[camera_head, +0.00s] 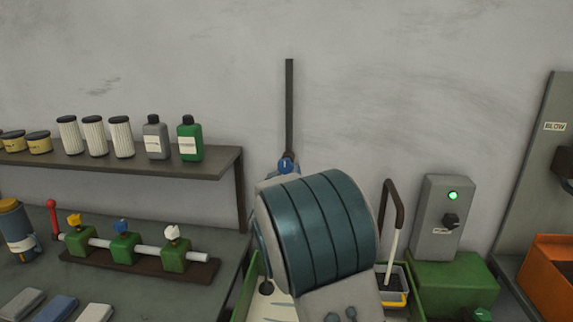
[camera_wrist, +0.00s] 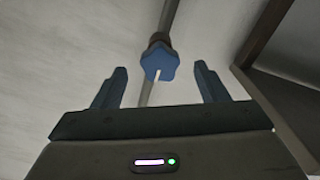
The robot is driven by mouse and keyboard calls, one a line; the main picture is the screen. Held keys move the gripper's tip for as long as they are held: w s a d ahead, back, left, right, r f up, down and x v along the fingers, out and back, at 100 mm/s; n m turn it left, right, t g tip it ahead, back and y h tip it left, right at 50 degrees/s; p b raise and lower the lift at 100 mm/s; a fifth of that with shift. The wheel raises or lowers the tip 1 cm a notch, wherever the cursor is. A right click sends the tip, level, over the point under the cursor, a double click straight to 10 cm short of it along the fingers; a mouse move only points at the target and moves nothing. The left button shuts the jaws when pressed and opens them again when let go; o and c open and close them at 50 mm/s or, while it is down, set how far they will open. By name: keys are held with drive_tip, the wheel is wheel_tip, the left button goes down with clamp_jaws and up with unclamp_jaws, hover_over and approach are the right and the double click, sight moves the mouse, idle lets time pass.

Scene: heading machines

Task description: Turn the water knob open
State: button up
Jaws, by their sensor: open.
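A blue star-shaped knob (camera_wrist: 160,62) sits on a vertical grey pipe (camera_wrist: 169,20) against the wall. A white mark on it points toward its lower edge in the wrist view. The knob also shows small in the head view (camera_head: 287,165), just above my arm. My gripper (camera_wrist: 160,72) is open, and its two blue fingers stand to either side of the knob in the picture. The gap is empty; I cannot tell how far the knob is from the fingertips. In the head view my arm hides the gripper and the lower pipe.
At left a shelf (camera_head: 115,163) holds jars and bottles, above a bench with several green valves (camera_head: 124,248) with coloured knobs. At right are a bin (camera_head: 392,284) with a handled tool, a grey switch box (camera_head: 441,215) with a green light, and an orange container (camera_head: 553,283).

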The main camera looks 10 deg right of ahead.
sight(287, 166)
drive_tip(key=p+x, duration=0.1)
drive_tip(key=x, duration=0.6)
drive_tip(key=shift+w+p, duration=0.3)
drive_tip(key=shift+w, duration=0.05)
drive_tip(key=shift+f, duration=0.1)
drive_tip(key=c, duration=1)
